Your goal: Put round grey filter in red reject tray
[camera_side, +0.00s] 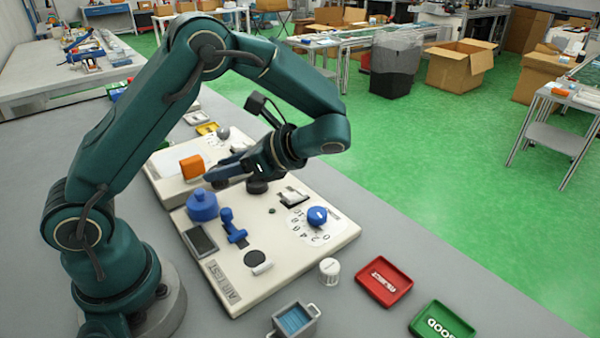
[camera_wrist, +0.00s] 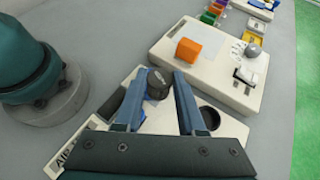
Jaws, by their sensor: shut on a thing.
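My gripper (camera_side: 222,173) is above the white test board, its fingers pointing left in the side view. In the wrist view my gripper (camera_wrist: 164,80) has a round dark grey filter (camera_wrist: 158,82) between its fingertips and is shut on it. In the side view the filter is hard to make out against the dark fingers. The red reject tray (camera_side: 384,282) lies on the grey table at the lower right, well away from my gripper. It has a light label inside and holds no filter. The wrist view does not show it.
The board (camera_side: 205,262) carries a blue round part (camera_side: 202,206), a blue lever (camera_side: 232,226), a blue dial knob (camera_side: 317,215) and a dark round seat (camera_wrist: 209,117). An orange block (camera_side: 192,167) stands behind. A white ribbed cylinder (camera_side: 329,271), green tray (camera_side: 442,322) and grey bin (camera_side: 294,320) flank the red tray.

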